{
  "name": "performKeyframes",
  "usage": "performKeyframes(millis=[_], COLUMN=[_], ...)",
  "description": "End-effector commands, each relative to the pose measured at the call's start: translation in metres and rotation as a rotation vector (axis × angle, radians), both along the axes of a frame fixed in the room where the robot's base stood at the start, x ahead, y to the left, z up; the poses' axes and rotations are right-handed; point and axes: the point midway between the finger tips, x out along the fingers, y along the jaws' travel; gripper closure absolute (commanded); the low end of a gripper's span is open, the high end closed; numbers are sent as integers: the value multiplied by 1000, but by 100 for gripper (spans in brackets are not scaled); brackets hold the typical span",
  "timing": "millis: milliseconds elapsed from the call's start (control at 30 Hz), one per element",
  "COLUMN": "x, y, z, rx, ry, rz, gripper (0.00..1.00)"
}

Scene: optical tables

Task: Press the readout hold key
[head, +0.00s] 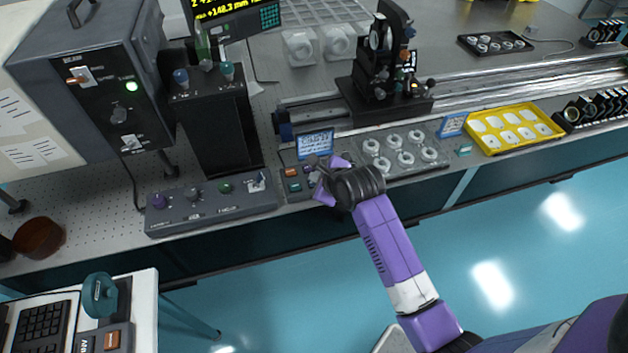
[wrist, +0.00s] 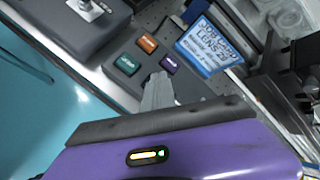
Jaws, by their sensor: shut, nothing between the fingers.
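A small grey key panel at the table's front edge carries three keys: an orange key (wrist: 147,45), a green key (wrist: 127,64) and a purple key (wrist: 171,64). Their lettering is too small to read, so I cannot tell which is the hold key. In the head view the orange key (head: 290,172) and green key (head: 294,187) show left of my gripper (head: 315,163). My gripper's closed fingers (wrist: 158,82) are shut and empty, with their tips close to the purple key and right of the green one. I cannot tell whether they touch the panel.
A blue-and-white card (head: 315,144) stands just behind the keys. A grey control box (head: 210,205) with knobs lies to the left. A tray of white rings (head: 403,151) is close on the right. A readout display (head: 235,14) stands at the back.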

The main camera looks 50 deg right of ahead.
Motion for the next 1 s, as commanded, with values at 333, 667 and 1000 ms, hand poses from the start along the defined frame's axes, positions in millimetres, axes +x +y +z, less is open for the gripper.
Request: performKeyframes(millis=[333,667,1000], x=[-1,0,0], y=[0,0,0], z=[15,15,43], rx=[0,0,0], ry=[1,0,0], rz=[-1,0,0], gripper=[100,100,100])
